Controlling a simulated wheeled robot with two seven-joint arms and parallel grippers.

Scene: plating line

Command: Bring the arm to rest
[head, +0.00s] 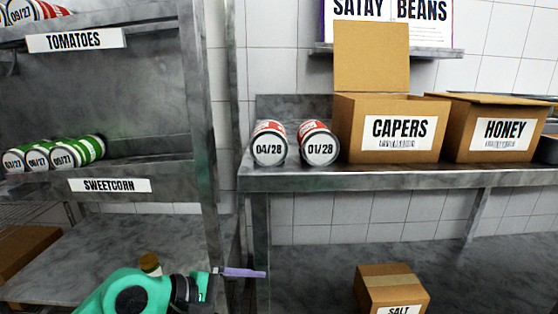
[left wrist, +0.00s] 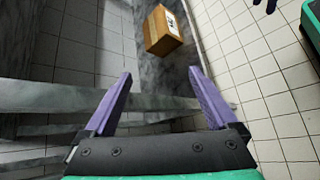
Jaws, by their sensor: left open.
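My left gripper (head: 262,273) is low in the head view, its purple fingers seen edge-on, pointing right in front of the steel shelving. In the left wrist view the same gripper (left wrist: 160,74) has its two purple fingers spread wide with nothing between them. It is open and empty.
Two cans (head: 269,144) (head: 319,144) lie beside the capers box (head: 350,128) and honey box (head: 470,132) on the steel shelf (head: 300,180). A salt carton (head: 385,280) sits lower. Green-sided cans (head: 62,152) lie on the left rack above the sweetcorn label (head: 110,185).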

